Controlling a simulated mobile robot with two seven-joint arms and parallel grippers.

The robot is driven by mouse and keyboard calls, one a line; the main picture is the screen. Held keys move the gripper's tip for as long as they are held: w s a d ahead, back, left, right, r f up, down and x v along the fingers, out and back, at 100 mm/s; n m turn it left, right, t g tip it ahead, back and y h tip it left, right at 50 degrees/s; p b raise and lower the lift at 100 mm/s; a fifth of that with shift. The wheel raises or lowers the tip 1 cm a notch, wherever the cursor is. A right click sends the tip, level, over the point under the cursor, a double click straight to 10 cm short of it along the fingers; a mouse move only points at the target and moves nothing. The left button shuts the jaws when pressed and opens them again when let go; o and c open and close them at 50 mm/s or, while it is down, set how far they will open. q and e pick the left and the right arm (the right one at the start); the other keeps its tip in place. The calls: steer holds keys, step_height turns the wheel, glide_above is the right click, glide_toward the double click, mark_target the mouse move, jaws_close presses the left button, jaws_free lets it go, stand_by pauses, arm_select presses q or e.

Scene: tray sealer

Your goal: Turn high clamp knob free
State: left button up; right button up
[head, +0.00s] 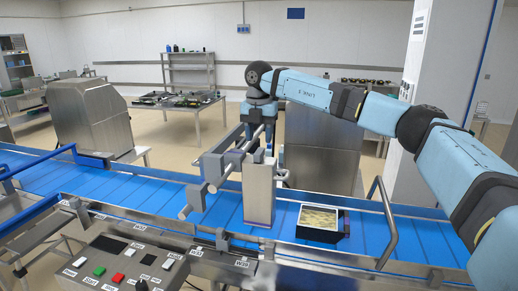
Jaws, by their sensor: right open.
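The clamp assembly (222,160) stands over the blue conveyor, with grey blocks and horizontal steel rods. Two rounded rod ends show at its front, an upper one (213,188) and a lower one (184,214). I cannot tell which part is the high clamp knob; it may be hidden behind the blocks or my gripper. My right arm reaches in from the right, and my right gripper (263,138) points down at the top back of the assembly. It is open, close to the rods; I cannot tell whether it touches anything. My left gripper is out of view.
A tall steel box (259,190) stands below the gripper. A filled tray (318,222) lies on the blue conveyor (370,235) to its right. A bent steel handle (386,225) rises farther right. A button panel (125,262) is at the front left.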

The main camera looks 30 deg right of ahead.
mark_target(259, 152)
steer(key=shift+f+p, duration=0.35)
steer(key=shift+f, duration=2.3)
steer(key=shift+a, duration=0.1)
jaws_close()
